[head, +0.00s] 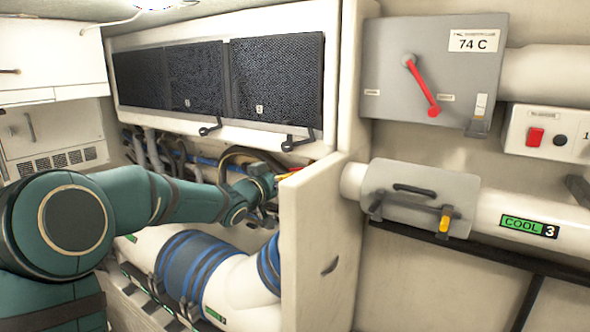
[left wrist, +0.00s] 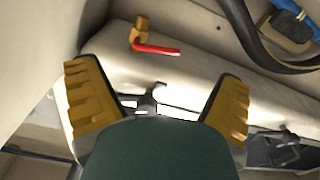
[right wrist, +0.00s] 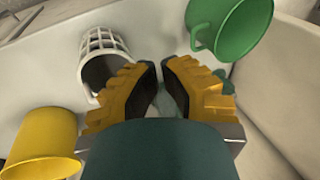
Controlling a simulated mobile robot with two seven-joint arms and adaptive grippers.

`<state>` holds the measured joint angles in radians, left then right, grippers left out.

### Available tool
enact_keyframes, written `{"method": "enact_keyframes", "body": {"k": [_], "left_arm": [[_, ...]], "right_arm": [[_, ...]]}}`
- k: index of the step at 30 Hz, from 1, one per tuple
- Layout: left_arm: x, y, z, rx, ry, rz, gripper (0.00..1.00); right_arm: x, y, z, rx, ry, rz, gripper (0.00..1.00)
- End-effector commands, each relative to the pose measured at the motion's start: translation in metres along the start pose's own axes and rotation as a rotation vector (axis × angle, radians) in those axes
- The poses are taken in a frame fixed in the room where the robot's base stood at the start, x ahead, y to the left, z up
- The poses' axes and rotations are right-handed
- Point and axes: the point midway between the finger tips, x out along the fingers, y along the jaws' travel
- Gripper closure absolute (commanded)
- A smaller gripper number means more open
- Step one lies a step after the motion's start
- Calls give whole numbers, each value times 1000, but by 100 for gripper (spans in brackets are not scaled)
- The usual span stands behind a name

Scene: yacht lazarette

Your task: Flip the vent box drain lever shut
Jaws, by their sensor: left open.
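A brass valve fitting with a red lever (left wrist: 155,49) shows in the left wrist view, above and ahead of the fingertips. The lever points right, and I cannot tell whether it is the drain lever. My left gripper (left wrist: 165,98) is open and empty, apart from the lever. In the head view my left gripper (head: 266,188) is beside the cream partition, partly hidden, with a small red part (head: 287,172) near it. A grey box marked 74 C (head: 432,72) carries a larger red lever (head: 422,86), slanting down right. My right gripper (right wrist: 161,72) has closely spaced fingertips.
The cream partition (head: 318,240) stands right of my left gripper. Dark hoses (left wrist: 262,45) pass at the upper right in the left wrist view. A yellow bucket (right wrist: 42,145), a green bucket (right wrist: 232,28) and a white basket (right wrist: 103,60) surround my right gripper.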

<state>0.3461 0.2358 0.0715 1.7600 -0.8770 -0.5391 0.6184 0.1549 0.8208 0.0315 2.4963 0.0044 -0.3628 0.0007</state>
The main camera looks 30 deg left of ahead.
Motion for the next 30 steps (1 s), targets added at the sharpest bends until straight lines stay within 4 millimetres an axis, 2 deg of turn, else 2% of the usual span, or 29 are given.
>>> {"method": "enact_keyframes", "body": {"k": [3,9,22,23,24,28,29,30], "left_arm": [[23,1,0,-1,-1,1,7],[46,1,0,-1,0,1,7],[53,0,0,0,0,0,7],[53,0,0,0,0,0,16],[53,0,0,0,0,0,30],[53,0,0,0,0,0,75],[53,0,0,0,0,0,80],[53,0,0,0,1,-1,80]], "right_arm": [[-4,-2,0,0,0,-1,100],[-8,-3,-1,0,0,-2,100],[-9,-3,-1,0,0,-2,100],[-9,-3,-1,0,0,-2,100],[-9,-3,-1,0,0,-2,100],[-9,-3,-1,0,0,-2,100],[-9,-3,-1,0,0,-2,100],[-9,-3,-1,0,0,-2,100]]}}
